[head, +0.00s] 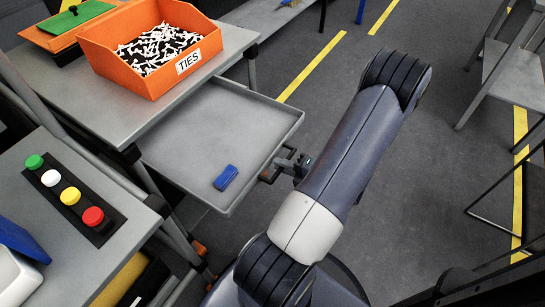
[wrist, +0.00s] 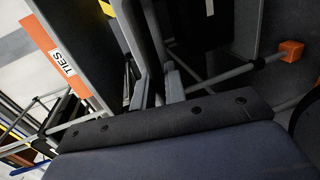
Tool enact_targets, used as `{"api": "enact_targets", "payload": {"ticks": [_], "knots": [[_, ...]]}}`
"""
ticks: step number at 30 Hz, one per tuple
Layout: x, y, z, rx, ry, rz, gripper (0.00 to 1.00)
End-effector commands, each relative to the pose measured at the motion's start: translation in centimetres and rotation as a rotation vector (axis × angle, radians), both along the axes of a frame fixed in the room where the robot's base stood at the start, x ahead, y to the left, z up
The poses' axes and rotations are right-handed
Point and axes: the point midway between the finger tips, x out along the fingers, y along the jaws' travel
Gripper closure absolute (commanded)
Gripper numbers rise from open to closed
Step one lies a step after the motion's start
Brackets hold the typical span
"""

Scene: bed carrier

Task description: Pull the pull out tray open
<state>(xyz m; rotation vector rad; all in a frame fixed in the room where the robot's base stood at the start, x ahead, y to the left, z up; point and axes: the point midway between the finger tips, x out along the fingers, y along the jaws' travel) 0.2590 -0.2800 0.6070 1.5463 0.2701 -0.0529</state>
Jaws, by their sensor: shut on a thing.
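The pull-out tray (head: 205,125) is a shallow grey tray. It sticks out to the right from under the grey table top in the head view, with much of its floor showing. A small dark handle (head: 268,173) is at its outer right edge. My gripper (head: 281,166) is at this handle, shut on it. In the wrist view the two grey fingers of my gripper (wrist: 158,90) stand either side of a dark upright part. The exact contact is small and partly hidden.
A blue block (head: 226,177) lies on the tray. An orange bin (head: 150,75) marked TIES stands on the table above. A panel of coloured buttons (head: 70,199) is at the left. Open floor (head: 330,105) lies right of the tray; a chair frame (head: 515,75) is further right.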

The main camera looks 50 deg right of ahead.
Motion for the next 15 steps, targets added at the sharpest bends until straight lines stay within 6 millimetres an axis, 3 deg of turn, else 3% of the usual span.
{"api": "enact_targets", "payload": {"ticks": [14,15], "knots": [[-0.54,-0.03,-0.04,0.0,0.0,0.002,1.0],[-0.54,-0.03,-0.04,0.0,0.0,0.002,0.86]]}}
